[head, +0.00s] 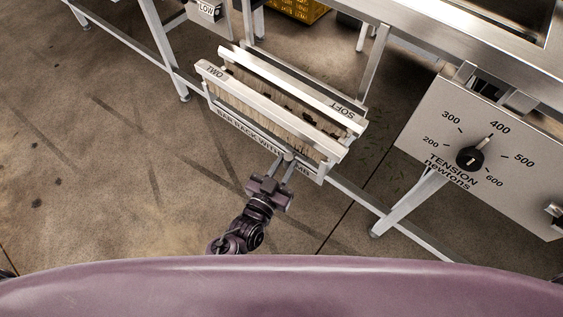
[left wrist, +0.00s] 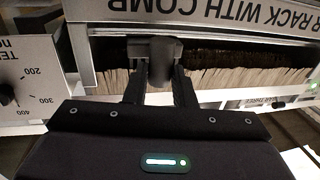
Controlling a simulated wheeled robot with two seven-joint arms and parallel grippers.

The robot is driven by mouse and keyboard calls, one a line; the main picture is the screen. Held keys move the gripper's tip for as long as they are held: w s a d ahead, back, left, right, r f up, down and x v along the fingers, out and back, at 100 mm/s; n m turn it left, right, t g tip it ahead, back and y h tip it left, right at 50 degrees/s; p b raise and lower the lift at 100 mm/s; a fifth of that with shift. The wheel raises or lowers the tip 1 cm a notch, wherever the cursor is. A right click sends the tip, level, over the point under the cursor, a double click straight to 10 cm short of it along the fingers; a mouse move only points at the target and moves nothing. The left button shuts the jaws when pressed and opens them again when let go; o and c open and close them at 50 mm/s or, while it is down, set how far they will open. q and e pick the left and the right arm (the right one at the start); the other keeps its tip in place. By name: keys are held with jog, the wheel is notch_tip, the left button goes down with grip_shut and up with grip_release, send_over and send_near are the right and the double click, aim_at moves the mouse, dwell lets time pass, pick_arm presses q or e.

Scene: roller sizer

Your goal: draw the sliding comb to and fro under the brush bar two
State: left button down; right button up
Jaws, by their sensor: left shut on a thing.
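The comb's teeth are hidden. My right gripper is out of view.
A rail marked SOFT (head: 315,95) lies behind the bar. The tension panel (head: 425,130) with its black dial (head: 470,158) stands at right. Metal frame legs (head: 405,202) stand around the rack. The floor (head: 90,170) at left is clear.

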pick_arm(q)
jog(key=c, duration=1.2)
grip_release()
jog(key=v, duration=0.7)
jog(key=shift+s+a, duration=0.15)
jog(key=shift+s, duration=0.2)
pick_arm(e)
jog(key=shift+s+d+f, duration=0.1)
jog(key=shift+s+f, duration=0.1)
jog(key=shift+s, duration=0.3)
